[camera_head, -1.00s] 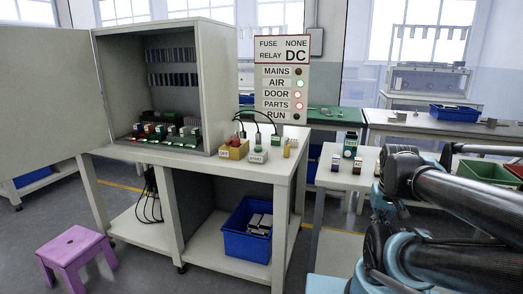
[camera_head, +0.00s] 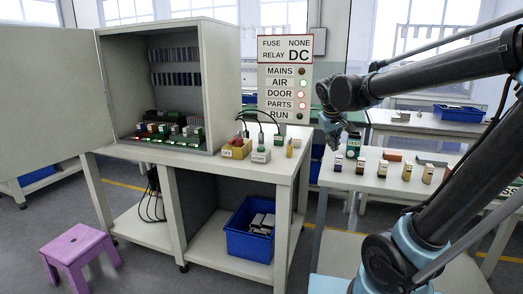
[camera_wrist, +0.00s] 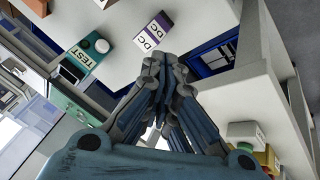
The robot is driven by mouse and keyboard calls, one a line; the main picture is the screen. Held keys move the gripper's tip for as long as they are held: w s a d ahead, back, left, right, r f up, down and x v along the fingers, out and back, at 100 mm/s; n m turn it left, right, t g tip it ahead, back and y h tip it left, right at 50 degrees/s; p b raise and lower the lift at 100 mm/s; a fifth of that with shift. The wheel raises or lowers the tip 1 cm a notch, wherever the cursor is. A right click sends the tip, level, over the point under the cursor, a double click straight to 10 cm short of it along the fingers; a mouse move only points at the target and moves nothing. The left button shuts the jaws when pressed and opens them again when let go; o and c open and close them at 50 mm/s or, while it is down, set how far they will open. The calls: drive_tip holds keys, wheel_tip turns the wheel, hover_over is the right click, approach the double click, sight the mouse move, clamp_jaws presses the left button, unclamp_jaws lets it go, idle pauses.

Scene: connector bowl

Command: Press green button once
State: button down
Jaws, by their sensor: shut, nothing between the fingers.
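The white START box (camera_head: 260,156) stands on the workbench near its front right, with a small green button (camera_head: 261,138) on top. A white box with a label (camera_wrist: 245,131) and a greenish part shows at the lower right of the wrist view, beside a yellow box. My gripper (camera_head: 334,145) points down to the right of the START box, apart from it, over the gap between the bench and the side table. In the wrist view my gripper (camera_wrist: 155,58) has its fingers together, with nothing between them.
The yellow OFF box (camera_head: 236,150) with a red button stands left of the START box. Black cables arch behind them. A green TEST box (camera_head: 353,146) and several small labelled blocks stand on the side table (camera_head: 385,178). An open cabinet (camera_head: 215,85) stands on the bench.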

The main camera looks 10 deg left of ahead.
drive_tip(key=w+a+r+n+t, duration=0.1)
drive_tip(key=w+a+r, duration=0.15)
drive_tip(key=a, duration=0.45)
drive_tip(key=w+a+r+n+t, duration=0.1)
drive_tip(key=w+a, duration=0.2)
drive_tip(key=a, duration=0.3)
wheel_tip(320, 180, up, 2)
drive_tip(key=r+n+t+y, duration=0.1)
drive_tip(key=n+y, duration=0.1)
drive_tip(key=n, duration=0.1)
hover_over(261, 149)
drive_tip(key=w+a, duration=0.1)
drive_tip(key=w, duration=0.1)
drive_tip(key=shift+s+a+f, duration=0.15)
drive_tip(key=shift+s+f, duration=0.05)
drive_tip(key=shift+f, duration=0.05)
drive_tip(key=shift+f, duration=4.4)
drive_tip(key=shift+s+f, duration=0.1)
drive_tip(key=shift+f, duration=0.25)
